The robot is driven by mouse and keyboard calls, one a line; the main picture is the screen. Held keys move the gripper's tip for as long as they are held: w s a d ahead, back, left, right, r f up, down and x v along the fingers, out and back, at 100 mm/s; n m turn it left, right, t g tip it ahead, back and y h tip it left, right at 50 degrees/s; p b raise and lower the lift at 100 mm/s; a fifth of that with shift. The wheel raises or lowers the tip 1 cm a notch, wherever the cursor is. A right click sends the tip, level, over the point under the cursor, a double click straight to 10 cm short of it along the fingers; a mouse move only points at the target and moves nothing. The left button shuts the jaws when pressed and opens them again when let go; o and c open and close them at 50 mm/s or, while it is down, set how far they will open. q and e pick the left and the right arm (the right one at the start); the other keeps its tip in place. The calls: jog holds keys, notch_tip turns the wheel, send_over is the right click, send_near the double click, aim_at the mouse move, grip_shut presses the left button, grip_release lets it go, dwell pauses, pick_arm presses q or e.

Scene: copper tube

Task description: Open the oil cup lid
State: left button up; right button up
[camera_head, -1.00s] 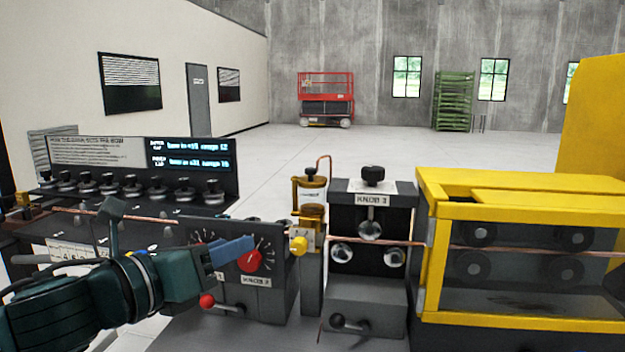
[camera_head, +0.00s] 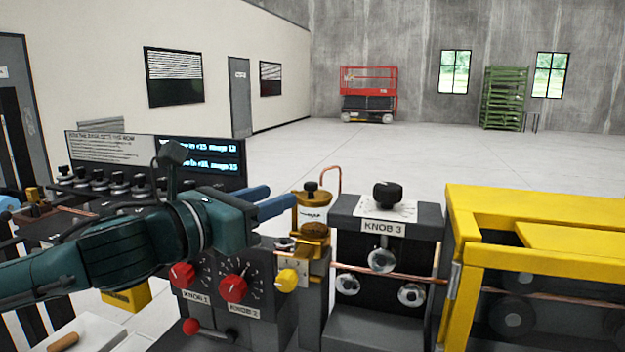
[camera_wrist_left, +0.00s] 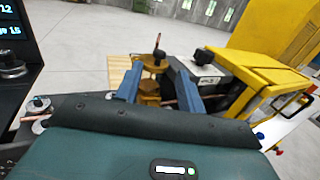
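The oil cup (camera_head: 313,203) is a brass-coloured cup with a black knob (camera_head: 311,187) on its lid, standing on a grey post between the KNOB 2 box and the KNOB 3 block. The lid looks shut. My left gripper (camera_head: 282,200), with two blue fingers, is open and points right, just left of the cup and near its upper part. In the left wrist view the oil cup (camera_wrist_left: 152,62) shows between and beyond the spread fingers (camera_wrist_left: 156,82), with nothing held. I cannot tell whether a finger touches it. My right gripper is not in view.
The KNOB 3 block (camera_head: 385,230) stands close to the cup's right, then a yellow guard frame (camera_head: 465,225). A thin copper tube (camera_head: 332,170) loops behind the cup. Red knobs (camera_head: 233,288) and a yellow knob (camera_head: 287,280) lie below my gripper. Space above the cup is clear.

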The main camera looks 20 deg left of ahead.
aim_at(306, 185)
pick_arm(q)
jog(key=p+x, duration=0.1)
jog(key=x, duration=0.8)
jog(key=shift+w+d, duration=0.15)
jog(key=shift+w, duration=0.1)
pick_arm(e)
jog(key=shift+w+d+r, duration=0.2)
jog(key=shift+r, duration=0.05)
pick_arm(q)
jog(key=shift+c, duration=0.2)
grip_shut()
